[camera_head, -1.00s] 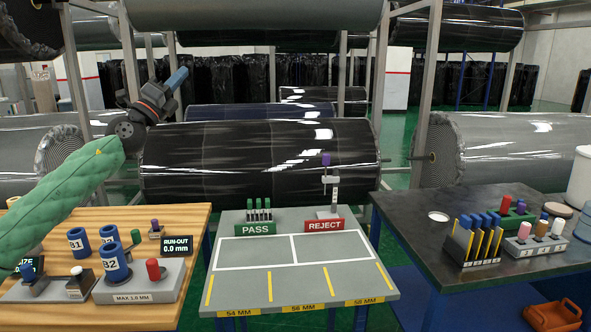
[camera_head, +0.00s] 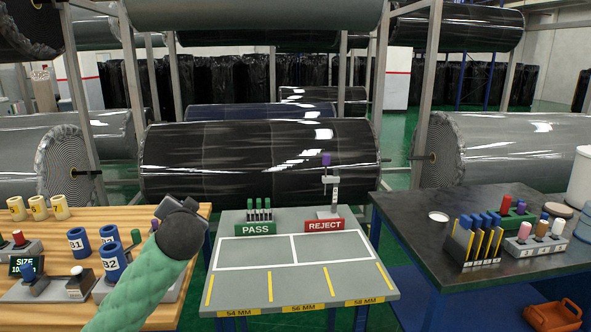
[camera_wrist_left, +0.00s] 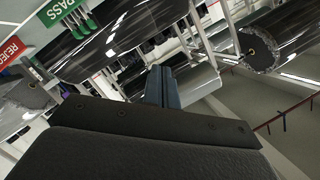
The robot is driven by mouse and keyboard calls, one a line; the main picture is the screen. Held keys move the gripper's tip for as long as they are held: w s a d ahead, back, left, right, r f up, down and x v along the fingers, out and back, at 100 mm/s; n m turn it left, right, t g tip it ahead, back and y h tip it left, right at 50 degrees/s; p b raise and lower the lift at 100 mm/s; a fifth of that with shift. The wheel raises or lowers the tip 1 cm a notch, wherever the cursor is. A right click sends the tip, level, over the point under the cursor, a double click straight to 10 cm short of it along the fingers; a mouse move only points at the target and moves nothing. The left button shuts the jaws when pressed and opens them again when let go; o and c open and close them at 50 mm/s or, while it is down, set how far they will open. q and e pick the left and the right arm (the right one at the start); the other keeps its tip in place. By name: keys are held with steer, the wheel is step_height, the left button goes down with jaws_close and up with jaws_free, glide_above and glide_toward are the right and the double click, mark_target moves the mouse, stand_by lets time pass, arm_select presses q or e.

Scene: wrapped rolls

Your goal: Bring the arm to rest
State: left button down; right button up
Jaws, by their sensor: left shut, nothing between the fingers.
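My left arm, in a green sleeve (camera_head: 150,290), rises from the bottom left of the head view. Its dark round wrist (camera_head: 182,236) is over the right end of the wooden bench and hides the fingers there. In the left wrist view my left gripper (camera_wrist_left: 162,86) shows its blue-grey fingers together, with nothing between them. It points toward the wrapped rolls and touches nothing that I can see. My right gripper is in neither view.
The wooden bench (camera_head: 130,218) holds blue rings, cream rings and gauge blocks near my arm. The grey table (camera_head: 262,252) has a green PASS rack (camera_head: 256,228) and red REJECT sign (camera_head: 324,226). A dark bench (camera_head: 408,222) stands right. Wrapped rolls (camera_head: 255,165) stand behind.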

arm_select(q)
steer(key=s+d+f+g+h, duration=0.35)
steer(key=s+f, duration=0.55)
steer(key=f, duration=0.4)
steer(key=s+d+f+g+h, duration=0.25)
steer(key=s+d+f, duration=0.25)
steer(key=s+f, duration=0.55)
steer(key=s+d+f+n+g, duration=0.1)
steer(key=s+f+g, duration=0.2)
steer(key=s+f, duration=0.8)
steer(key=s+d+f+n+g, duration=0.1)
steer(key=s+f+g, duration=0.3)
steer(key=s+f, duration=0.8)
steer(key=s+d, duration=0.1)
steer(key=s, duration=0.3)
steer(key=shift+d+n+h, duration=0.3)
steer(key=shift+h, duration=0.1)
